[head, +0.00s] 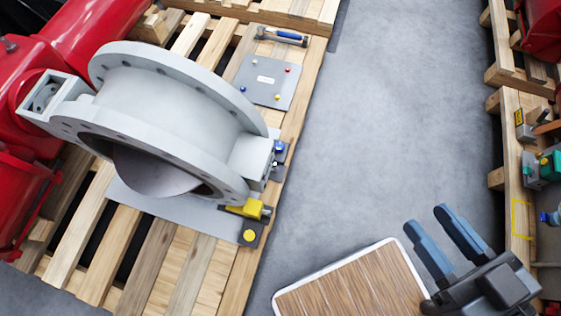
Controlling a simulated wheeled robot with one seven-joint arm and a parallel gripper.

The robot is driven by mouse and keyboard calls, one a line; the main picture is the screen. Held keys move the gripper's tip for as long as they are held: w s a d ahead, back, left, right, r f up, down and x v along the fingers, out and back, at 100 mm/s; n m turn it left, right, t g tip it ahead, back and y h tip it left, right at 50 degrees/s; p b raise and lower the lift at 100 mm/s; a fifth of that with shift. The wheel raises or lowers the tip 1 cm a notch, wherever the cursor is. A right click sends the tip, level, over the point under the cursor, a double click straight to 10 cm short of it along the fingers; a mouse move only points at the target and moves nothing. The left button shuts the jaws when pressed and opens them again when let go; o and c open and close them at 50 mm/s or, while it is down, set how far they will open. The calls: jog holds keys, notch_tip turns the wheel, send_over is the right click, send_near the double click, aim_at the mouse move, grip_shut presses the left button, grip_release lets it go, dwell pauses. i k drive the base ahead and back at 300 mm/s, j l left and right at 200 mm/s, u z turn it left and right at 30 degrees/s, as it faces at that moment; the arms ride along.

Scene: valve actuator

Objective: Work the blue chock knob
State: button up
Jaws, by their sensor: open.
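A small blue knob (279,146) sits on a dark bracket at the right side of the large grey flanged valve body (185,110). I take it to be the blue chock knob; it is small and partly crowded by the valve's side block. A yellow chock (246,208) sits below it at the valve's lower right, with a yellow round knob (249,236) on a dark plate beside it. My gripper (424,218) is open and empty at the lower right, well apart from the knob, its two blue fingers pointing up and left.
The valve stands on a wooden pallet (175,268). A grey plate (266,80) with coloured pins and a blue-handled tool (280,36) lie behind. A wood-topped panel (350,285) with a pale rim is at bottom centre. Grey floor (395,110) is clear between the pallets.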

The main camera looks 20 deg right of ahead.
aim_at(279, 146)
jog(key=k+j+z, duration=0.15)
jog(key=k+j, duration=0.55)
jog(key=k+j+z, duration=0.2)
jog(key=k+j, duration=0.45)
jog(key=k+z, duration=0.1)
jog(key=z, duration=0.55)
jog(key=i+z, duration=0.3)
jog(key=i, duration=0.9)
jog(key=i+l, duration=0.1)
jog(key=i, duration=3.55)
jog(key=i+u, duration=0.1)
jog(key=u, duration=0.3)
jog(key=i+u, duration=0.15)
jog(key=u, duration=0.2)
jog(key=i+u, duration=0.1)
jog(key=u, duration=0.3)
jog(key=i+l+u, duration=0.15)
jog(key=u, duration=2.3)
